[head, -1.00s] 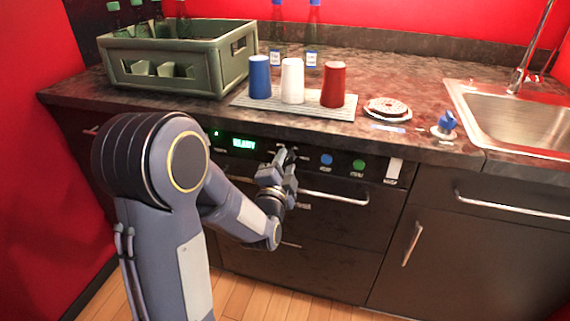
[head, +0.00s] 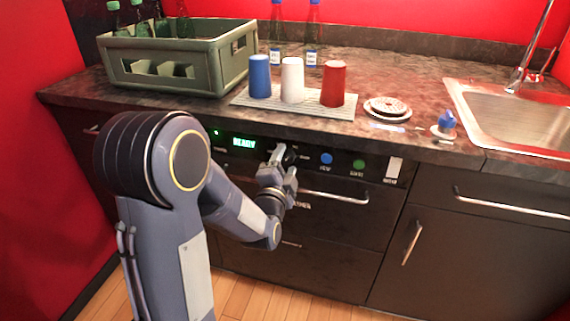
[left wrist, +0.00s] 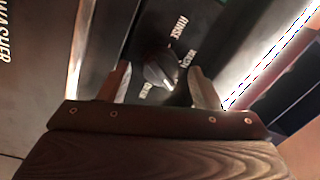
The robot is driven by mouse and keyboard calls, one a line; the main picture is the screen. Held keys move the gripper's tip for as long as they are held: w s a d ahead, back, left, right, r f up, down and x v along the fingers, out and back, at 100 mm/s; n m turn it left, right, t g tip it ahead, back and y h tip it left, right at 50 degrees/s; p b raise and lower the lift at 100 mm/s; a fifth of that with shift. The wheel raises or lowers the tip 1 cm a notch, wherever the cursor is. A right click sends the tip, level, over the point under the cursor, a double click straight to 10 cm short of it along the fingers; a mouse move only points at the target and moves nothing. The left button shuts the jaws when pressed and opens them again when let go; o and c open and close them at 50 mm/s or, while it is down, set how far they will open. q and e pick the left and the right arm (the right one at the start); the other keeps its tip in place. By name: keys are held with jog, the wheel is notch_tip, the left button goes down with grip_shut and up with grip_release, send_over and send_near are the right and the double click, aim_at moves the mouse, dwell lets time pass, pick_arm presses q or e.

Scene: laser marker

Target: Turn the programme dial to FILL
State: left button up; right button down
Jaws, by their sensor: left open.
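The programme dial (left wrist: 160,68) is a round dark knob with a white mark near its lower right edge in the left wrist view. RINSE, a partly blurred word and what looks like DRAIN stand around it; I cannot make out FILL. In the head view the dial (head: 290,157) sits on the black front panel (head: 310,158). My left gripper (left wrist: 162,88) is open, its fingers apart on either side of the lower part of the dial, with no clear contact. It shows in front of the panel in the head view (head: 282,165). My right gripper is not in view.
A green READY display (head: 244,142) is left of the dial. Blue (head: 327,159) and green (head: 359,165) buttons are to the right. A metal handle (head: 335,197) runs below the panel. The counter above holds a bottle crate (head: 180,70), cups and a sink (head: 530,118).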

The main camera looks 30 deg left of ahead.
pick_arm(q)
jog(key=v, duration=0.7)
jog(key=shift+s, duration=0.4)
jog(key=shift+d+f, duration=0.1)
jog(key=shift+d, duration=0.05)
